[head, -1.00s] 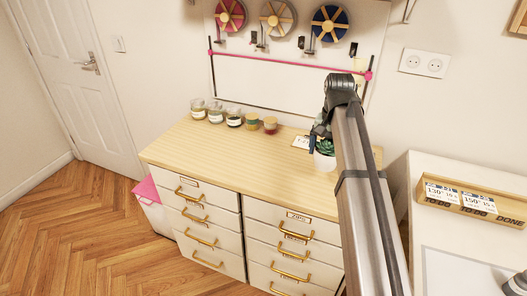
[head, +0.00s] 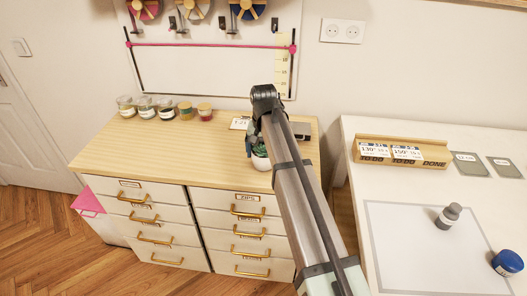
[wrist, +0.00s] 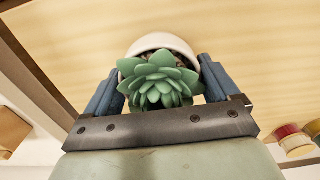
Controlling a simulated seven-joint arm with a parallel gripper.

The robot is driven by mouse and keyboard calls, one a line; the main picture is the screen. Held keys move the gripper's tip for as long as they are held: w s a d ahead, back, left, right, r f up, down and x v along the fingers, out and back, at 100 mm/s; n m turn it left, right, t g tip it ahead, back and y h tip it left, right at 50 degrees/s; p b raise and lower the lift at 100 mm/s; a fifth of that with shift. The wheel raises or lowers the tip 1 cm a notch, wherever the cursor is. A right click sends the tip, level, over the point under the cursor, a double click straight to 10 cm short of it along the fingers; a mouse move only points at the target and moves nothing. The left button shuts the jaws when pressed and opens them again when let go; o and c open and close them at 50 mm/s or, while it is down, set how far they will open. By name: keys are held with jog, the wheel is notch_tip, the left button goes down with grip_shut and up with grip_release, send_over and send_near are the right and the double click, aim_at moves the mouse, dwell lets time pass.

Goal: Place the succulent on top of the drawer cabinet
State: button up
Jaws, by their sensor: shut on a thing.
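The succulent (wrist: 160,82) is a green rosette in a white pot (wrist: 163,43). In the wrist view my gripper (wrist: 165,75) has one finger on each side of the pot and is shut on it. In the head view the succulent (head: 259,150) shows at the left edge of my arm, over the right part of the drawer cabinet's wooden top (head: 180,145). My arm hides part of the gripper there. I cannot tell whether the pot touches the top. The cabinet has white drawers with brass handles.
Several small jars (head: 165,108) stand along the back left of the cabinet top. A small card (head: 240,123) lies at the back right. The top's middle and front left are clear. A white table (head: 350,180) with a wooden card holder (head: 400,152) stands to the right.

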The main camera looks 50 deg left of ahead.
jog(key=shift+f, duration=0.15)
jog(key=o, duration=1)
jog(key=shift+o, duration=0.2)
notch_tip(320, 180, up, 12)
jog(key=shift+r, duration=0.1)
